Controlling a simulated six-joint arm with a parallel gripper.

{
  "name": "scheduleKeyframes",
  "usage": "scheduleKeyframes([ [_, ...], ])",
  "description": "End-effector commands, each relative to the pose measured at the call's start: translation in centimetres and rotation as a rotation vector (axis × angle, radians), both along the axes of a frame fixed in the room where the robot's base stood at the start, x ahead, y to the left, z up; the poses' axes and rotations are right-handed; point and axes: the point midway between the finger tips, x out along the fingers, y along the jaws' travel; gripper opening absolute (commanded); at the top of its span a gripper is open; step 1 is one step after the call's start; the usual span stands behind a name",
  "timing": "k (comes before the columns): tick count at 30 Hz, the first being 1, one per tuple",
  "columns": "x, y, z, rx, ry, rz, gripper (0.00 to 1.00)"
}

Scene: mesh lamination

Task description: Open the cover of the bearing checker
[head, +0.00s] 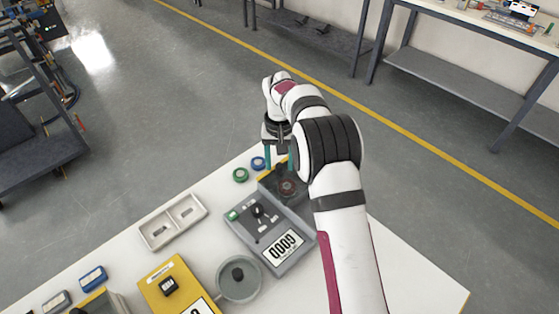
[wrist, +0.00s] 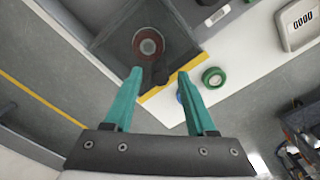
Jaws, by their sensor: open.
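The bearing checker (head: 262,237) is a grey device with a knob and a number display, on the white table in the head view. Its dark see-through cover (head: 272,183) is at the far end, over a reddish-brown round part (head: 287,188). In the wrist view the cover (wrist: 112,42) looks closed, with the round part (wrist: 148,44) showing through it. My gripper (head: 279,162) is open and empty at the cover's far edge. In the wrist view its teal fingertips (wrist: 159,74) lie either side of a small dark tab at that edge. Contact cannot be told.
A green ring (head: 241,174) and a blue ring (head: 258,163) lie beside the cover on the table. A pale two-part tray (head: 151,231), a yellow device (head: 163,292) and a round grey pan (head: 238,290) stand nearer. The table's right front corner is clear.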

Motion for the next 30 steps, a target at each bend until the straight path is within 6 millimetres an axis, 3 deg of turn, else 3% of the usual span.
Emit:
scheduleKeyframes([
  [5, 0.01, 0.0, 0.02, 0.0, 0.0, 0.0, 0.55],
  [14, 0.02, -0.01, 0.06, 0.0, 0.0, 0.0, 0.01],
  [30, 0.04, -0.03, 0.1, -0.001, -0.001, 0.0, 0.0],
])
